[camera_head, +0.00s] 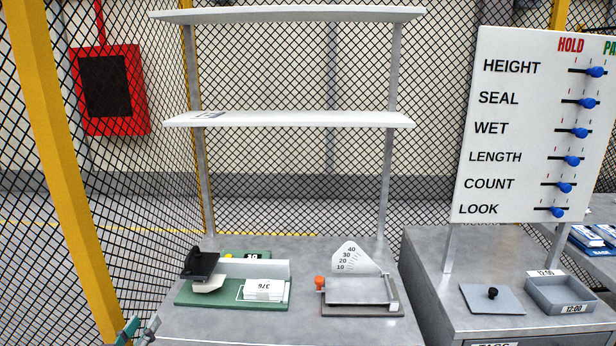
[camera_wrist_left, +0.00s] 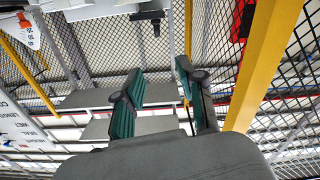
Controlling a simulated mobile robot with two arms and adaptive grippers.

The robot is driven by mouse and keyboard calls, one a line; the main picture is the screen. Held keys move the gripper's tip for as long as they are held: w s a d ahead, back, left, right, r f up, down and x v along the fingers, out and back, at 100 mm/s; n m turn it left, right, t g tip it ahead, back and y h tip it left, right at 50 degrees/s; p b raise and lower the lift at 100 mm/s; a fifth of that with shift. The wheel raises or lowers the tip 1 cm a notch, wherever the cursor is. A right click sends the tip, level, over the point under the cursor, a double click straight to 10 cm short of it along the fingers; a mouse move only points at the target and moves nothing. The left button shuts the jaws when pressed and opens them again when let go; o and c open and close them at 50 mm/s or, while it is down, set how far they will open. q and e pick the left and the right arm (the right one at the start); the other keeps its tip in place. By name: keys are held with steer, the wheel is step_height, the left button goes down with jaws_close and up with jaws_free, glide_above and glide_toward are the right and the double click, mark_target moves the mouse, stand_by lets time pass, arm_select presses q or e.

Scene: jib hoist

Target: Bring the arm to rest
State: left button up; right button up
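My left gripper (camera_head: 138,328) just enters the bottom left corner of the head view, left of the grey bench. In the left wrist view its two green-padded fingers (camera_wrist_left: 160,72) stand apart with nothing between them. Most of my left arm is outside the head view. My right gripper is in neither view.
The grey bench (camera_head: 240,328) carries a green fixture (camera_head: 205,299) with a white block marked 376, and a gauge (camera_head: 350,258) with an orange knob. Shelves (camera_head: 290,119) rise behind. A slider board (camera_head: 510,120) stands right; a yellow post (camera_head: 62,170) and mesh fence stand left.

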arm_select(q)
steer(key=s+f+g, duration=0.3)
steer(key=f, duration=0.9)
steer(key=s+f+g, duration=0.2)
steer(key=f, duration=1)
steer(key=s+d+f+m+g+y, duration=0.1)
steer(key=s+f+g, duration=0.1)
steer(key=s+f, duration=0.45)
steer(key=s+d+f+g, duration=0.2)
steer(key=s+f, duration=0.2)
steer(key=f, duration=0.5)
steer(key=s+d+f+m+g, duration=0.1)
steer(key=s+d+f+g, duration=0.1)
steer(key=s+f, duration=0.4)
steer(key=s+d+f+m+g, duration=0.1)
steer(key=s+d+f+g, duration=0.2)
steer(key=s, duration=1.3)
steer(key=s+d+f+m+g, duration=0.1)
steer(key=s+d+f+g, duration=0.1)
steer(key=s+f, duration=0.7)
steer(key=s+g+p, duration=0.1)
steer(key=s, duration=0.2)
steer(key=shift+d, duration=0.25)
